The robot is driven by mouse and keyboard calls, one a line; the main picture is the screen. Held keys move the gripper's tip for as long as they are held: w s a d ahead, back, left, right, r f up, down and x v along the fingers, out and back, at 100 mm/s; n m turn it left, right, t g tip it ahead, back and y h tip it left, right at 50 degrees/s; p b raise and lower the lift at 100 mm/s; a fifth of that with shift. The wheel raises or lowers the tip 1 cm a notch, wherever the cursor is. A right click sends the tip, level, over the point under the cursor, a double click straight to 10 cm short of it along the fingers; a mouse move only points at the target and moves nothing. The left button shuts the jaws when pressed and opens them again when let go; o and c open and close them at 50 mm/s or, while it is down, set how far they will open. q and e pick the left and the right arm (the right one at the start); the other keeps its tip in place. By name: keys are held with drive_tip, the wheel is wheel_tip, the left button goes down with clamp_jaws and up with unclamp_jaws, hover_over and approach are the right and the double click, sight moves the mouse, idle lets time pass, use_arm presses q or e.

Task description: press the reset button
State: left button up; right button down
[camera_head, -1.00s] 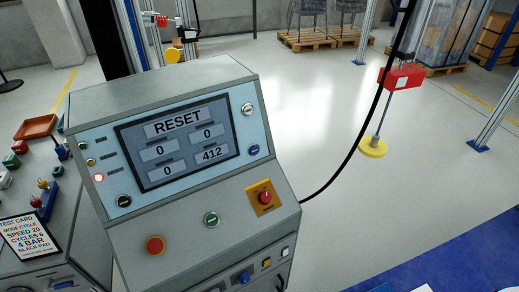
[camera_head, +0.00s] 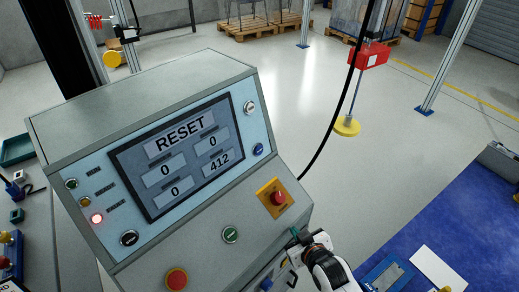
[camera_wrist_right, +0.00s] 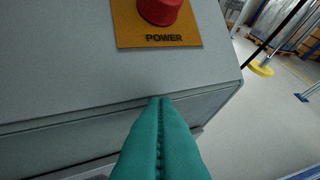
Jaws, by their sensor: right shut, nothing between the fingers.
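The grey control console (camera_head: 140,95) has a screen (camera_head: 180,160) reading RESET, with 0 in several boxes and 412 in one. Round buttons sit around it: a blue one (camera_head: 258,149), a pale one (camera_head: 249,107) and a black one (camera_head: 129,238). Below are a green button (camera_head: 231,234) and a red mushroom button (camera_head: 176,278). Their small labels are unreadable, so I cannot tell which is reset. My right gripper (camera_head: 295,235) is shut and empty, in front of the console's lower right edge, below the red power knob (camera_head: 278,198). Its teal fingertips (camera_wrist_right: 160,100) meet in the wrist view. My left gripper is out of view.
A black cable (camera_head: 345,95) hangs behind the console's right side, near a red box (camera_head: 369,56) and yellow disc (camera_head: 347,126). A blue surface (camera_head: 460,220) lies at the right.

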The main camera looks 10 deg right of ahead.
sight(259, 150)
drive_tip(key=w+r+t, duration=0.2)
drive_tip(key=r, duration=0.1)
drive_tip(key=w+r+n+t+y, duration=0.1)
drive_tip(key=w+r+t, duration=0.1)
drive_tip(key=w+r, duration=0.1)
drive_tip(key=w+d+r+t, duration=0.1)
drive_tip(key=w+r+t, duration=0.1)
drive_tip(key=r, duration=0.1)
drive_tip(key=shift+w+r+y, duration=0.15)
drive_tip(key=shift+w+y, duration=0.05)
drive_tip(key=shift+y, duration=0.2)
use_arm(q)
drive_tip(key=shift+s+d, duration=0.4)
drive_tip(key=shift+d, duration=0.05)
use_arm(e)
wheel_tip(259, 150, up, 8)
drive_tip(key=w+n+t+y, duration=0.1)
drive_tip(key=n+t+y, duration=0.2)
drive_tip(key=t, duration=0.2)
drive_tip(key=shift+w+a+f, duration=0.2)
drive_tip(key=shift+w+a, duration=0.1)
drive_tip(key=shift+w, duration=0.05)
